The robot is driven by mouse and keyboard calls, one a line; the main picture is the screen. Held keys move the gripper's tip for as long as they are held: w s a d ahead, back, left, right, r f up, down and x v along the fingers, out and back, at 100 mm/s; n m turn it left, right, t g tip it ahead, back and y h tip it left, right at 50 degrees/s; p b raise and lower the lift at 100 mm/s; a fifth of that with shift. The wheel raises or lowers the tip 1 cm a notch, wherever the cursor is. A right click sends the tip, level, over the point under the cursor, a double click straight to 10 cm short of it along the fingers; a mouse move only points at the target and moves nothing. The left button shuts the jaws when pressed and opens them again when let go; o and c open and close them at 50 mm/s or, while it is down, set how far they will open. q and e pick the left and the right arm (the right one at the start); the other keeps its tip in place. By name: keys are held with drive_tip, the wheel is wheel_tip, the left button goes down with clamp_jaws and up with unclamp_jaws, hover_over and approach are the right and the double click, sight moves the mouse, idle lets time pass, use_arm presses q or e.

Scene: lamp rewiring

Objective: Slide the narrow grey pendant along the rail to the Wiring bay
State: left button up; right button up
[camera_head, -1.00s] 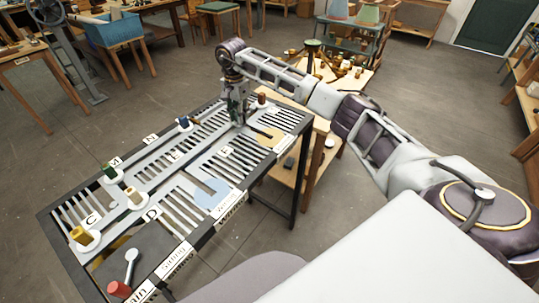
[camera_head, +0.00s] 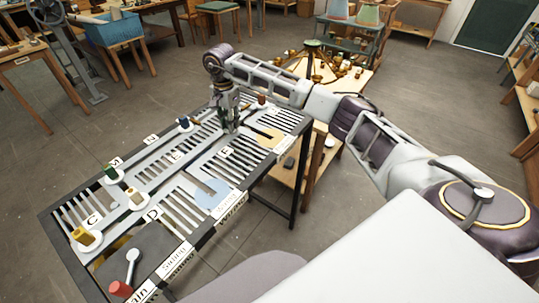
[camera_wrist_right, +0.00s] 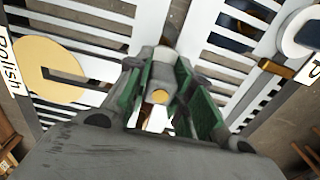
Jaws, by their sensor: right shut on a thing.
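My right gripper (camera_head: 229,124) points down over the slotted rail table, between the tan and light blue pads. It is shut on a narrow grey piece with a yellow top (camera_wrist_right: 160,96), seen between its green-lined fingers in the right wrist view; this looks like the narrow grey pendant. In the head view the gripper mostly hides it. The Wiring bay (camera_head: 217,206) is the light blue pad by the "Wiring" label on the table's near edge, left of and nearer than the gripper. My left gripper is not in view.
The tan Polish pad (camera_head: 268,139) is right of the gripper. A red-topped piece (camera_head: 261,100) stands behind it. A blue piece (camera_head: 184,123), green piece (camera_head: 111,171), cream piece (camera_head: 134,198) and yellow piece (camera_head: 82,236) stand on the rails leftward. The slot to the Wiring pad looks clear.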

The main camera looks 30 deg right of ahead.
drive_tip(key=shift+s+a, duration=0.75)
drive_tip(key=shift+a, duration=1)
drive_tip(key=shift+s+a, duration=0.7)
drive_tip(key=shift+a, duration=1.1)
drive_tip(key=shift+s+a, duration=0.75)
drive_tip(key=shift+a, duration=1)
drive_tip(key=shift+s+a, duration=0.35)
drive_tip(key=shift+a, duration=0.5)
drive_tip(key=shift+s+a, duration=0.4)
drive_tip(key=shift+a, duration=0.5)
drive_tip(key=shift+s+a, duration=0.35)
drive_tip(key=shift+a, duration=0.5)
drive_tip(key=shift+s+a+b, duration=0.2)
drive_tip(key=shift+s+a, duration=0.2)
drive_tip(key=shift+a, duration=0.5)
drive_tip(key=shift+s+a+b, duration=0.2)
drive_tip(key=shift+s+a, duration=0.15)
drive_tip(key=shift+a, duration=0.6)
drive_tip(key=shift+s+a+b, duration=0.2)
drive_tip(key=shift+s+a, duration=0.2)
drive_tip(key=shift+a, duration=0.5)
drive_tip(key=shift+s, duration=0.15)
